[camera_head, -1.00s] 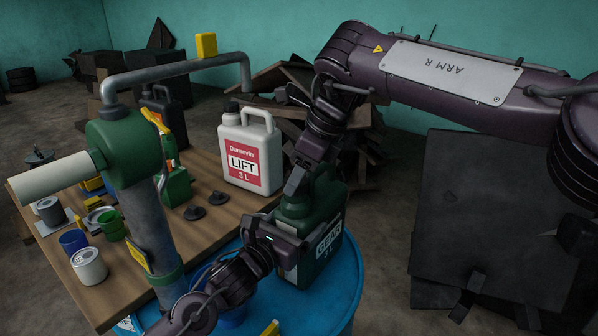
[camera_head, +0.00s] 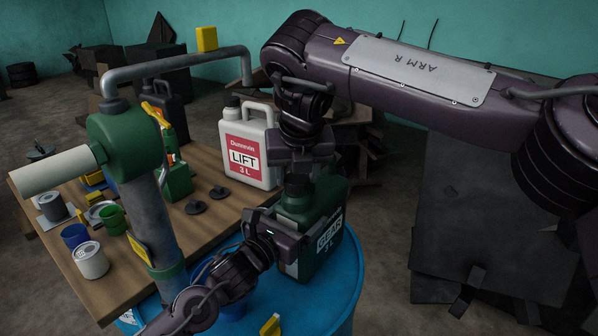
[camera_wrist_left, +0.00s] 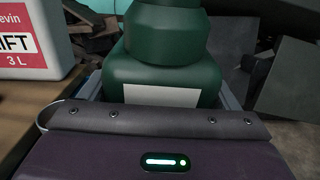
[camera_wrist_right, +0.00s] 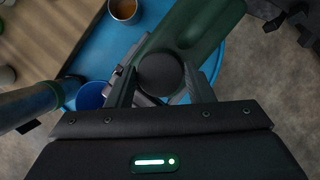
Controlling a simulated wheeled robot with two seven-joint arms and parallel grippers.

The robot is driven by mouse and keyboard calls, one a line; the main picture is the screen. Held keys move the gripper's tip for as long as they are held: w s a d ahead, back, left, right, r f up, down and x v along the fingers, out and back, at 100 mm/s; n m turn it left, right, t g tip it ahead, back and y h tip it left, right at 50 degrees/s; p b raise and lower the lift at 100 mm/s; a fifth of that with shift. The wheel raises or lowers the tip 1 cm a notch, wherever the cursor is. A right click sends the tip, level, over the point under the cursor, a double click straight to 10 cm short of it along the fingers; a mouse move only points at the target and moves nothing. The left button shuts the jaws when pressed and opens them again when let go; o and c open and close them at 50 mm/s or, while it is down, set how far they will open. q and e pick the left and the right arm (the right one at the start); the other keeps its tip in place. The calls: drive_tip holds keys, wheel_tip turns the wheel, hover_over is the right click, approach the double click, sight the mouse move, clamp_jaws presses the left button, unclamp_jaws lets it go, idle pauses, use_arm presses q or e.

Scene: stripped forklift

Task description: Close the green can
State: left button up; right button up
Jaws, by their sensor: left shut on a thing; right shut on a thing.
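The green can (camera_head: 318,257), labelled GEAR 3 L, stands on the blue drum. My left gripper (camera_head: 285,232) is shut on its body from the near left; in the left wrist view the can (camera_wrist_left: 165,80) fills the space between the fingers. My right gripper (camera_head: 298,182) points down at the can's top. In the right wrist view its fingers are shut on a dark round cap (camera_wrist_right: 161,74), with the green can (camera_wrist_right: 205,22) beneath and beyond. The gripper hides the can's neck in the head view, and I cannot tell whether the cap is seated.
The blue drum (camera_head: 345,285) carries a blue cup (camera_wrist_right: 90,95) and a cup with brown contents (camera_wrist_right: 123,9). A white LIFT jug (camera_head: 262,138) stands left on the wooden table (camera_head: 135,285) among several small cups. A grey pipe post (camera_head: 150,220) rises at the left.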

drive_tip(key=m, duration=0.2)
drive_tip(key=m+h, duration=0.1)
drive_tip(key=m, duration=0.1)
drive_tip(key=shift+a+h, duration=0.15)
drive_tip(key=shift+h, duration=0.15)
drive_tip(key=o, duration=0.9)
drive_tip(key=shift+r, duration=2.3)
drive_tip(key=o, duration=0.6)
